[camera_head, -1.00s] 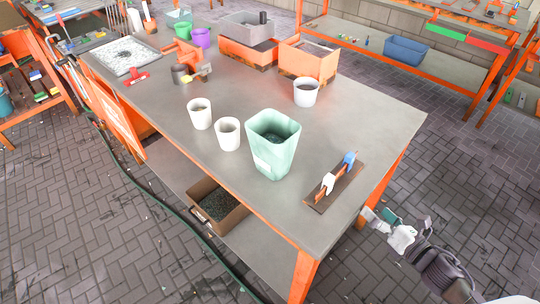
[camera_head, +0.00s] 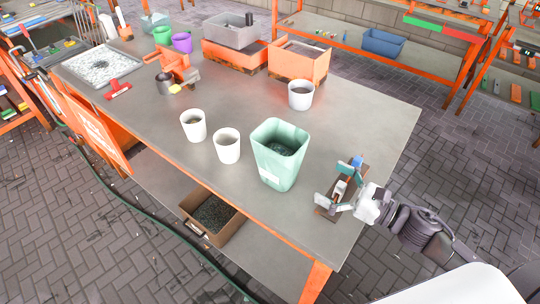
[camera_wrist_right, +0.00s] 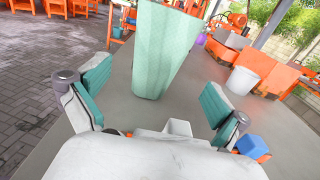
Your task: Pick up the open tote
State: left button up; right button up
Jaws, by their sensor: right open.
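The open tote, a pale green, open-topped tapered bin (camera_head: 279,165) with a white label, stands upright on the grey workbench near its front edge. Dark contents show inside it. My right gripper (camera_head: 339,186) is open and empty, just right of the tote, over a small brown board with blue and white pieces. In the right wrist view the green tote (camera_wrist_right: 163,50) stands ahead, between and beyond the two open teal-padded fingers (camera_wrist_right: 153,92), apart from them. My left gripper is not in view.
Two white cups (camera_head: 227,147) stand left of the tote, and a white bucket (camera_head: 301,95) stands behind it. Orange boxes (camera_head: 298,63) and a grey bin (camera_head: 231,35) are at the back. A cardboard box (camera_head: 213,216) sits on the lower shelf.

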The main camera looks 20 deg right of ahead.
aim_at(298, 163)
jog(key=p+x, duration=0.1)
jog(key=x, duration=0.5)
jog(key=shift+d+r+p, duration=0.1)
jog(key=shift+r+p, duration=0.05)
jog(key=shift+p, duration=0.15)
jog(key=shift+w+a, duration=0.25)
jog(key=shift+w, duration=0.1)
jog(key=p+x, duration=0.1)
jog(key=x, duration=0.4)
jog(key=shift+w+a+p, duration=0.15)
jog(key=shift+a+p, duration=0.05)
jog(key=shift+p, duration=0.2)
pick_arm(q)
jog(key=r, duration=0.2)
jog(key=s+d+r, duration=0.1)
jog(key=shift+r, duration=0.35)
pick_arm(e)
jog(key=shift+c, duration=0.3)
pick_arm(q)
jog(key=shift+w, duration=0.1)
pick_arm(e)
jog(key=c, duration=1.2)
